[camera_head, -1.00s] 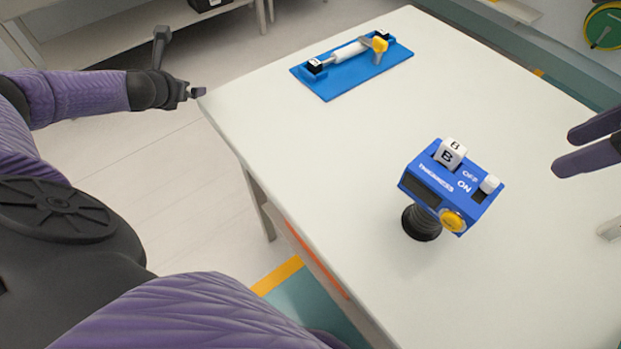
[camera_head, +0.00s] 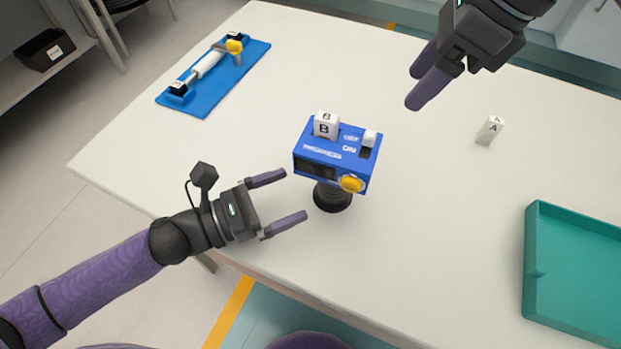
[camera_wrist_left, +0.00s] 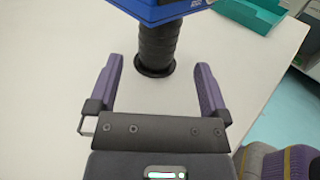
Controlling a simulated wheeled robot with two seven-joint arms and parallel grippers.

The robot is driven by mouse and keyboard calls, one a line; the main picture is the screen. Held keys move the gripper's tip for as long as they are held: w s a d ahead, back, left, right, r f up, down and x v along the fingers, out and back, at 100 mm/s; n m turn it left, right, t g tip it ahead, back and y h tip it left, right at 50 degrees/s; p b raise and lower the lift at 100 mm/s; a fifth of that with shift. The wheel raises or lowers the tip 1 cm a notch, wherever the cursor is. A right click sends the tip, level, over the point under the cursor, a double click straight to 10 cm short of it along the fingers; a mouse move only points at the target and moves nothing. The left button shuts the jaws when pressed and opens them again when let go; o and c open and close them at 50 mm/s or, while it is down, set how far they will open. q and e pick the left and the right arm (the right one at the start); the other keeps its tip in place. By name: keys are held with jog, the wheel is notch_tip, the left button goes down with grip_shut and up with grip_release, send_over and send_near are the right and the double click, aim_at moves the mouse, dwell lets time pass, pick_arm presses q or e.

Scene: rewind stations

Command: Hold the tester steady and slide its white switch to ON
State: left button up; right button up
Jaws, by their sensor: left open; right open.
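The blue tester (camera_head: 334,158) stands on a black ribbed stem (camera_head: 332,195) on the white table. A white block marked B (camera_head: 326,125) sits on its top left. The white switch (camera_head: 370,138) is at the top right, by the ON lettering, and a yellow knob (camera_head: 351,184) is on the front. My left gripper (camera_head: 287,196) is open just left of the stem, not touching it. In the left wrist view the stem (camera_wrist_left: 158,45) stands ahead between the open fingers. My right gripper (camera_head: 420,85) is open and empty, above and right of the tester.
A blue fixture plate (camera_head: 205,95) with a white roller and yellow knob lies at the table's back left. A white block marked A (camera_head: 489,130) stands on the right. A teal tray (camera_head: 530,270) is at the right edge. Table between them is clear.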

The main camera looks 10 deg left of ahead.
aim_at(335, 177)
pick_arm(q)
jog(key=x, duration=0.9)
jog(key=shift+c, duration=0.3)
grip_shut()
pick_arm(e)
jog(key=shift+c, duration=1)
jog(key=shift+w+a+n+h, duration=0.15)
jog(key=shift+n+h, duration=0.15)
jog(key=shift+n, duration=0.5)
jog(key=shift+c, duration=1.2)
jog(key=n+h, duration=0.1)
jog(key=n, duration=0.2)
jog(key=w+a+n+t+h, duration=0.1)
jog(key=n, duration=0.2)
jog(key=w+a+n+t, duration=0.1)
jog(key=n, duration=0.3)
jog(key=shift+h, duration=0.4)
grip_shut()
jog(key=n, duration=0.2)
jog(key=n+h, duration=0.1)
jog(key=a+n+t, duration=0.1)
jog(key=n, duration=0.1)
jog(key=shift+w+r+n+h, duration=0.3)
jog(key=shift+w, duration=0.1)
